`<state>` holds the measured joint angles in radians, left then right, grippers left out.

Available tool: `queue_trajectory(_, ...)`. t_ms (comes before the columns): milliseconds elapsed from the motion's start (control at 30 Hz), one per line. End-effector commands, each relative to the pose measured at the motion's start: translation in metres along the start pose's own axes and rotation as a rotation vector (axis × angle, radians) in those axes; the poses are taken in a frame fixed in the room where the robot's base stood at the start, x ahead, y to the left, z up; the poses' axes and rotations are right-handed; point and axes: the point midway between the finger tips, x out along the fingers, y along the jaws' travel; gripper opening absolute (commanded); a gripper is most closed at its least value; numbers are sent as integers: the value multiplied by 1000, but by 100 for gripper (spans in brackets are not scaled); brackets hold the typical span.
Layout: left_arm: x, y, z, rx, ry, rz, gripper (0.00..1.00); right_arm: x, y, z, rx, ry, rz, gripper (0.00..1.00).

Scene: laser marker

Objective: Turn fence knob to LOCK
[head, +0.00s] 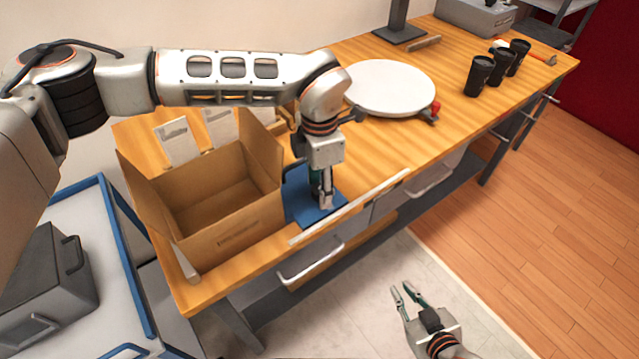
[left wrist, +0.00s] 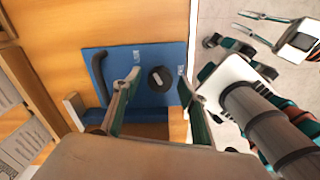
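The fence is a blue plate (head: 300,196) lying on the wooden table beside the cardboard box. In the left wrist view the blue plate (left wrist: 128,62) carries a round black knob (left wrist: 160,79) with a light pointer mark, white lettering on either side, and a black curved handle (left wrist: 97,75) at its left. The lettering is too small to read surely. My left gripper (head: 325,203) points down over the plate; in the wrist view its two fingers (left wrist: 160,90) are spread on either side of the knob, with contact unclear. My right gripper (head: 408,296) is open and empty over the floor.
An open cardboard box (head: 225,205) stands left of the plate. A white round turntable (head: 390,88) with a red knob (head: 435,107) lies behind. Black cups (head: 479,76) stand far right. A pale strip (head: 350,208) runs along the table's front edge. The table's middle right is clear.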

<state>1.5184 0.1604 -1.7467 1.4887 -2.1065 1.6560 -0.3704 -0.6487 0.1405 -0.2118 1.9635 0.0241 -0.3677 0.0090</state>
Motion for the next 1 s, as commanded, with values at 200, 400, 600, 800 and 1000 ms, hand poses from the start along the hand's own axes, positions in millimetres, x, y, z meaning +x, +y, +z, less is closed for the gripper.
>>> queue_trajectory(200,0,0,0,0,0,0,4,0,-1,0,2,1,-1,15)
queue_trajectory(400,2,0,0,-51,-1,1,4,4,-2,6,2,0,-1,15)
queue_trajectory(600,0,0,0,-131,-1,0,4,8,-3,14,2,-4,-2,15)
queue_trajectory(800,-1,0,0,-133,-1,-1,4,7,-3,14,2,-6,-2,15)
queue_trajectory(1000,-1,0,0,-132,0,0,42,7,-3,13,2,-5,-2,15)
